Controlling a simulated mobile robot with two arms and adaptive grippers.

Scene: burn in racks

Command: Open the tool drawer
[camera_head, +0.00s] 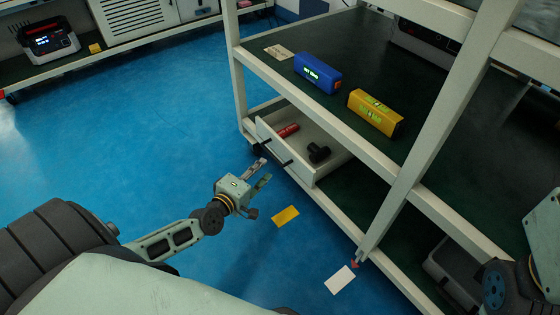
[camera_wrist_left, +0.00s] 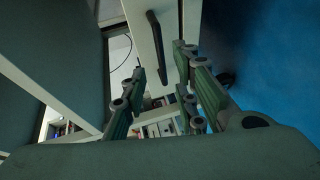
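The tool drawer (camera_head: 284,152) is in the lower level of the white rack and stands partly pulled out, its inside visible. A red object (camera_head: 288,131) and a black object (camera_head: 318,152) lie in it. A dark handle is on its front; it shows as a black bar in the left wrist view (camera_wrist_left: 155,42). My left gripper (camera_head: 262,173) is open and empty, in front of the drawer near the handle. Its green fingers (camera_wrist_left: 163,92) are apart in the left wrist view, with the handle beyond them. My right gripper is out of view; part of the right arm shows at bottom right.
A blue box (camera_head: 317,73) and a yellow box (camera_head: 375,113) stand on the rack shelf above. A rack post (camera_head: 425,140) rises right of the drawer. A yellow card (camera_head: 286,217) and a white card (camera_head: 340,280) lie on the blue floor, which is otherwise mostly clear.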

